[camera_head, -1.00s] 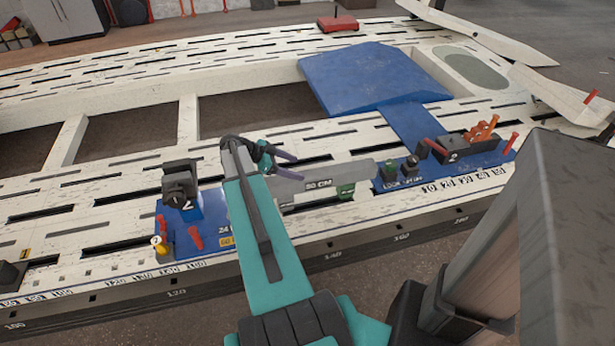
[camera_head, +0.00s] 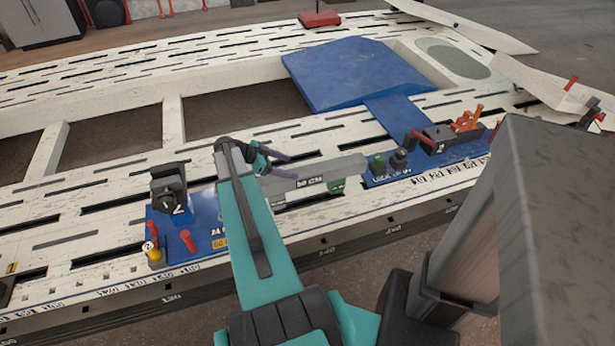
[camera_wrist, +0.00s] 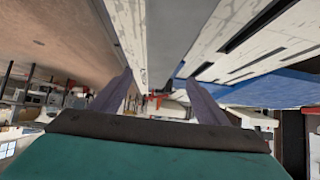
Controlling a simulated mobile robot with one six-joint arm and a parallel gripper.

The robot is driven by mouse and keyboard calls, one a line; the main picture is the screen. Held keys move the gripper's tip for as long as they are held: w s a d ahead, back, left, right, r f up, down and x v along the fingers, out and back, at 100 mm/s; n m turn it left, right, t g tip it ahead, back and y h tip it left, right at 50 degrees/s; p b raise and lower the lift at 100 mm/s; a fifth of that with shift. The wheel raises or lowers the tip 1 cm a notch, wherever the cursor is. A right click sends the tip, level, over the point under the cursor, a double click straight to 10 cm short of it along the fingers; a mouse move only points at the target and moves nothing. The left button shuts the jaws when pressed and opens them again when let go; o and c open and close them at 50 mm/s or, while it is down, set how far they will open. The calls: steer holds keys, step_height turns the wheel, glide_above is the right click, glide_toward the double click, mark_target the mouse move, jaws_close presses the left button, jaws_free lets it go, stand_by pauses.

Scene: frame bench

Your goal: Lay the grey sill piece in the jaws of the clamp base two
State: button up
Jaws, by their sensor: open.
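The grey sill piece (camera_head: 325,173) is a long flat bar with a printed length label. It lies along the near side of the bench, with a green block (camera_head: 337,186) under or beside it. My gripper (camera_head: 291,166) is open at the sill's left part. Its purple fingers (camera_wrist: 114,92) also show in the wrist view, with a grey surface between them that I cannot surely name. My arm hides part of the plate.
Right of the sill are a dark knob (camera_head: 399,160) and another blue base with an orange-handled clamp (camera_head: 440,138). The slotted white bench (camera_head: 60,220) has open bays behind.

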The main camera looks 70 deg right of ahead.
mark_target(305, 170)
steer(key=shift+x, duration=2.5)
steer(key=shift+p+x, duration=0.7)
steer(key=shift+x, duration=1.85)
steer(key=shift+w+d, duration=0.1)
steer(key=shift+d, duration=0.05)
jaws_close()
steer(key=shift+r, duration=0.15)
